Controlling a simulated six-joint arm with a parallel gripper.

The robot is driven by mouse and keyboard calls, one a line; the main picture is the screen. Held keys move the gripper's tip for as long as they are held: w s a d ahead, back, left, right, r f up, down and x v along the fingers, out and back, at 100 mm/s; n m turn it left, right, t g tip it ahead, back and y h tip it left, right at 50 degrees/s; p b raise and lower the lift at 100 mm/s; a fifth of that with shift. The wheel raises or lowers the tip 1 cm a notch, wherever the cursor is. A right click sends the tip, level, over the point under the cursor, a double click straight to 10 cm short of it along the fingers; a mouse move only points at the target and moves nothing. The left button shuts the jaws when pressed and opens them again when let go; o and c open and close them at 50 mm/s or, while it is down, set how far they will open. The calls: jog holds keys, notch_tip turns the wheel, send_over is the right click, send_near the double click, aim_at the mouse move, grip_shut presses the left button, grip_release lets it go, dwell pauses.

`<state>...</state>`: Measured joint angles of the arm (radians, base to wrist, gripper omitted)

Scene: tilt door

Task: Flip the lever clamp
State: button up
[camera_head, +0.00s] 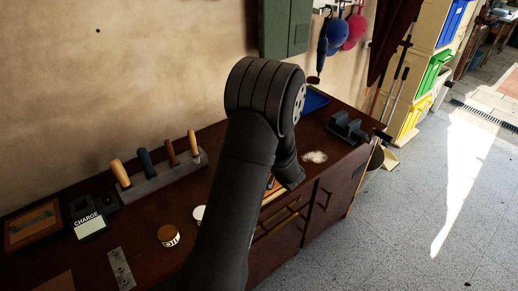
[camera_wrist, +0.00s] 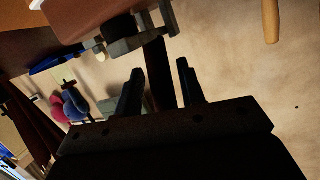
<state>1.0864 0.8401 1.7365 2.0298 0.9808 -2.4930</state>
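In the wrist view, which looks turned over, a dark grey metal fixture (camera_wrist: 124,40) sits by the brown bench top. It looks like the lever clamp, though the dim light leaves its shape unclear. A dark upright bar (camera_wrist: 153,58), apparently its lever, extends from it toward my gripper. My gripper (camera_wrist: 160,68) is open, with its two black fingers apart on either side of the bar in the picture. I cannot tell whether they touch it. In the head view my arm hides the gripper and the clamp.
The wooden bench (camera_head: 135,222) holds a tool rack (camera_head: 165,177) with several handles, a charge box (camera_head: 88,223), a round tin (camera_head: 168,236), a blue tray (camera_head: 314,101) and a dark vise (camera_head: 347,127). A green cabinet (camera_head: 285,30) hangs above.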

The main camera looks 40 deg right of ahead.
jog(key=shift+o, duration=0.2)
jog(key=shift+s, duration=0.1)
jog(key=v, duration=1.7)
jog(key=shift+s, duration=0.15)
jog(key=x, duration=1.7)
jog(key=shift+w, duration=0.3)
jog(key=shift+s, duration=0.1)
